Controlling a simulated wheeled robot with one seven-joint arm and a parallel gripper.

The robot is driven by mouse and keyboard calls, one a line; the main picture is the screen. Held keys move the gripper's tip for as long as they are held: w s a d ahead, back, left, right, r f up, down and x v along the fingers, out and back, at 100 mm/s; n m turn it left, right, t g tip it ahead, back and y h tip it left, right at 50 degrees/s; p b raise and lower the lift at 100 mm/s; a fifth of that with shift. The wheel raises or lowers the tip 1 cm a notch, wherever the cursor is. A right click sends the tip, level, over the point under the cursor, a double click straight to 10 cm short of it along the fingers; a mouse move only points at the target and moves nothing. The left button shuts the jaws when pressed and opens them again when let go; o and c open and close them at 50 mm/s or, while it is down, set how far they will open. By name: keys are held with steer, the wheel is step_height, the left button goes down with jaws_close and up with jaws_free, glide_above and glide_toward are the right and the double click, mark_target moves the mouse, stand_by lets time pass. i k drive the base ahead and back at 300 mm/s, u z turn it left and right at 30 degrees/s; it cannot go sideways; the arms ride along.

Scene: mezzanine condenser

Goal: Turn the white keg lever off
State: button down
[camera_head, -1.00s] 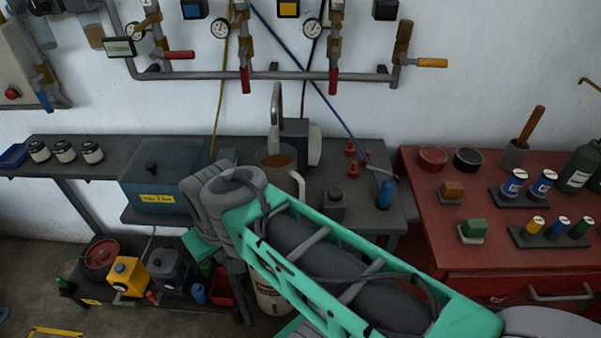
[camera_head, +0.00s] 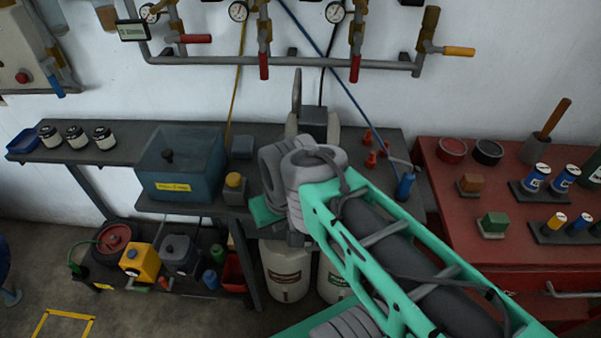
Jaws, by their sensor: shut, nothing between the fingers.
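Two white kegs stand under the dark bench: the left keg (camera_head: 287,272) and the right keg (camera_head: 331,280), which my arm partly covers. I see no lever on either keg; their tops are hidden by the bench and my arm. My green and grey arm crosses from the lower right to the middle. On the wall pipe are red levers (camera_head: 263,67) (camera_head: 355,68) (camera_head: 196,39) and a yellow lever (camera_head: 459,51). I cannot tell which, if any, belongs to the white keg.
The dark bench (camera_head: 112,158) carries a blue lidded tank (camera_head: 180,168), a yellow-topped jar (camera_head: 234,187) and small jars. A red workbench (camera_head: 450,205) stands at right. A low shelf holds a yellow box (camera_head: 139,262) and a red bin (camera_head: 233,273). Floor is open at lower left.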

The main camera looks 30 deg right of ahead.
mark_target(299, 253)
steer(key=z, duration=0.55)
steer(key=k, duration=0.75)
steer(key=u, duration=1.3)
